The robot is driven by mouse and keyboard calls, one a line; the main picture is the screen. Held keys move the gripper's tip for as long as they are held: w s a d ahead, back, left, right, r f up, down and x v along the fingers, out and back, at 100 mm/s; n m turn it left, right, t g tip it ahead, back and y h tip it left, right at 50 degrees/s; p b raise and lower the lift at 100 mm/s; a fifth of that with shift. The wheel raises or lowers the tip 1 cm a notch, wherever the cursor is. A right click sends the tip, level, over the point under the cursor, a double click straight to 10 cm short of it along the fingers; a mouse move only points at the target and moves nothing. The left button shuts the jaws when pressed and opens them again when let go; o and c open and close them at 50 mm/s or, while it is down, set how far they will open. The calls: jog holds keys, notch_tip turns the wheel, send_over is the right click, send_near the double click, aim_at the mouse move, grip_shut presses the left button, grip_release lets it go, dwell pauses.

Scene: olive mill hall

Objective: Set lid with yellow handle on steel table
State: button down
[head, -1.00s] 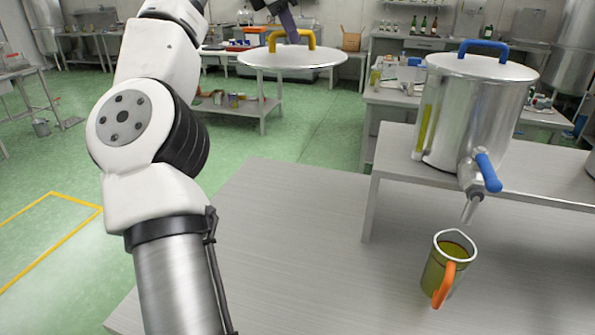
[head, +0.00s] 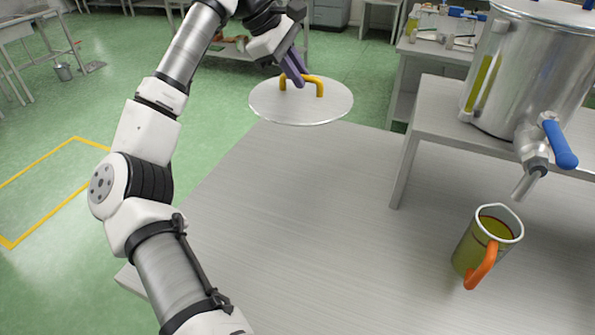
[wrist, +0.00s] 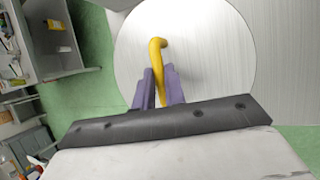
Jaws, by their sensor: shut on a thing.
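The lid (head: 300,107) is a flat round steel disc with a yellow handle (head: 319,88). In the head view it hangs level above the far left part of the steel table (head: 300,200). My gripper (head: 297,76) is shut on the yellow handle, with its purple fingers on either side of it. In the wrist view the lid (wrist: 215,50) fills the upper middle, and my gripper (wrist: 158,88) holds the yellow handle (wrist: 155,55). The exact gap between lid and table cannot be told.
A steel tank (head: 510,75) with a blue-handled tap (head: 558,145) stands on a raised shelf (head: 432,120) at the right. A jug (head: 487,240) with an orange handle and greenish contents stands below the tap. The table's middle and front left are clear.

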jog(key=f+p, duration=0.1)
jog(key=f, duration=0.5)
jog(key=f+p, duration=0.1)
jog(key=f, duration=0.6)
jog(key=f+p, duration=0.1)
jog(key=f, duration=0.6)
jog(key=shift+s+a+p, duration=0.25)
jog(key=shift+a+p, duration=0.1)
jog(key=shift+p, duration=0.05)
jog(key=shift+f, duration=0.3)
jog(key=shift+f, duration=0.2)
jog(key=c, duration=1.5)
grip_release()
jog(key=shift+r, duration=0.1)
jog(key=shift+o, duration=0.2)
jog(key=shift+r, duration=0.1)
jog(key=w+b+v, duration=0.1)
jog(key=b+v, duration=0.2)
jog(key=v, duration=0.9)
jog(key=shift+s+b, duration=0.35)
jog(key=shift+s, duration=0.1)
jog(key=shift+d+r, duration=0.1)
